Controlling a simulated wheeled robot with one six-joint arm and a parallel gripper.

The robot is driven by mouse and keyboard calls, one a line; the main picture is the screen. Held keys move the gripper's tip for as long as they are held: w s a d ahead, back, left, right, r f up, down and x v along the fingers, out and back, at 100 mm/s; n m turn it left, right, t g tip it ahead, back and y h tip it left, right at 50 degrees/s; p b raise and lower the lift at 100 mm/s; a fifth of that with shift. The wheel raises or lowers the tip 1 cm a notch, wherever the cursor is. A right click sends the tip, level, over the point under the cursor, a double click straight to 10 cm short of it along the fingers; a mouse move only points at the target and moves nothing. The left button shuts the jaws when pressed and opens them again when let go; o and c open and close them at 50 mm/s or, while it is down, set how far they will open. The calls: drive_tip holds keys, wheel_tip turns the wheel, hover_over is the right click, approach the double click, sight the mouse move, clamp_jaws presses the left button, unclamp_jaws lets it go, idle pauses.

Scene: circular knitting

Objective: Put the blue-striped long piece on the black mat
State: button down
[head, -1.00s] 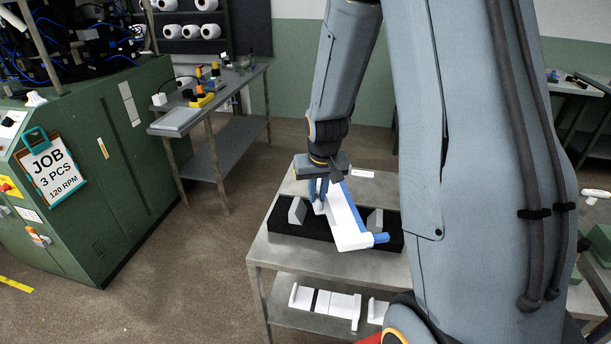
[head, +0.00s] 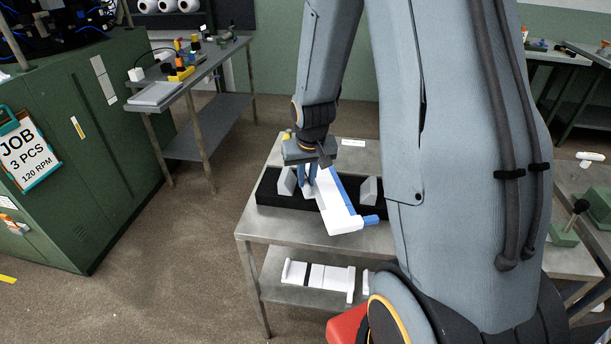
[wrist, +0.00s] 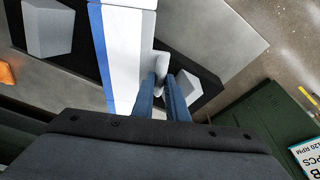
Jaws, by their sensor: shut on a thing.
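The blue-striped long piece (head: 338,213) is white with a blue stripe along one long edge and a blue stub at its near end. My gripper (head: 308,184) is shut on a small white part at the piece's left side; this grip also shows in the wrist view (wrist: 163,84). The black mat (head: 268,194) lies on the table under the piece and carries two grey blocks. The piece lies diagonally across the mat, between the blocks, its near end reaching past the mat's front edge. I cannot tell whether it touches the mat.
Grey blocks (head: 286,181) and (head: 369,191) stand at either side of the piece. The metal table (head: 285,237) has bare room in front of the mat. White parts (head: 320,277) lie on its lower shelf. A green machine (head: 80,150) stands at the left.

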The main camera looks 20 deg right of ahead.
drive_tip(key=shift+f, duration=0.3)
idle(0.4)
drive_tip(key=c, duration=1.7)
unclamp_jaws()
drive_tip(key=shift+o, duration=0.2)
drive_tip(key=shift+r, duration=0.15)
